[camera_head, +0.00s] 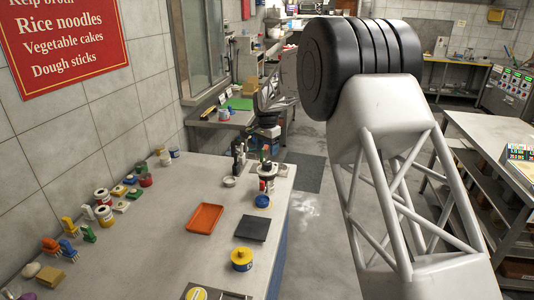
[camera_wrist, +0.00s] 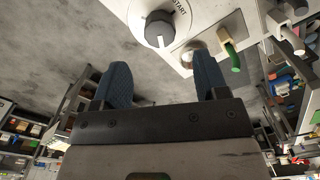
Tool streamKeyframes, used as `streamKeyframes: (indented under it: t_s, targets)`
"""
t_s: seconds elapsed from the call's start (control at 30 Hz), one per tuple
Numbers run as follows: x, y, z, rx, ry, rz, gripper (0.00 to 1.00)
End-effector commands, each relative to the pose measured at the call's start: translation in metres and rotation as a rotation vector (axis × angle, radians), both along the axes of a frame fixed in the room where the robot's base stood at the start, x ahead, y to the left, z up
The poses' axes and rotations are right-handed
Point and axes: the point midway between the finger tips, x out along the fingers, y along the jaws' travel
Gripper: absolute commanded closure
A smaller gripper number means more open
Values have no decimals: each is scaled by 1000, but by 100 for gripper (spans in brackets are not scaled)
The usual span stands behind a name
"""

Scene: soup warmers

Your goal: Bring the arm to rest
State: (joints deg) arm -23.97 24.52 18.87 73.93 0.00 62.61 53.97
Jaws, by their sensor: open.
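My gripper (camera_wrist: 163,78) shows in the wrist view with its two blue fingers spread apart and nothing between them. A light panel with a dark knob (camera_wrist: 158,29) marked START lies beyond the fingertips. I cannot tell how far off it is, and no contact shows. A green-handled lever (camera_wrist: 232,56) is on the panel to the right of the knob. In the head view my arm rises large on the right, and my gripper cannot be made out there.
The counter (camera_head: 150,238) at the left holds an orange tray (camera_head: 205,218), a dark square plate (camera_head: 252,229), a yellow tin (camera_head: 242,259) and several small jars along the wall. A metal table (camera_head: 490,135) stands at the right. Open floor (camera_head: 318,215) lies between them.

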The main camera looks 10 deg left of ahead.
Motion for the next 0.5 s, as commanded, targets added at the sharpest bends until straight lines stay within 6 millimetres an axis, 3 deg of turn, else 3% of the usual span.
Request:
streamKeyframes:
  t_s: [0.5]
  targets:
    - [-3,-6,6,0,-1,4,33]
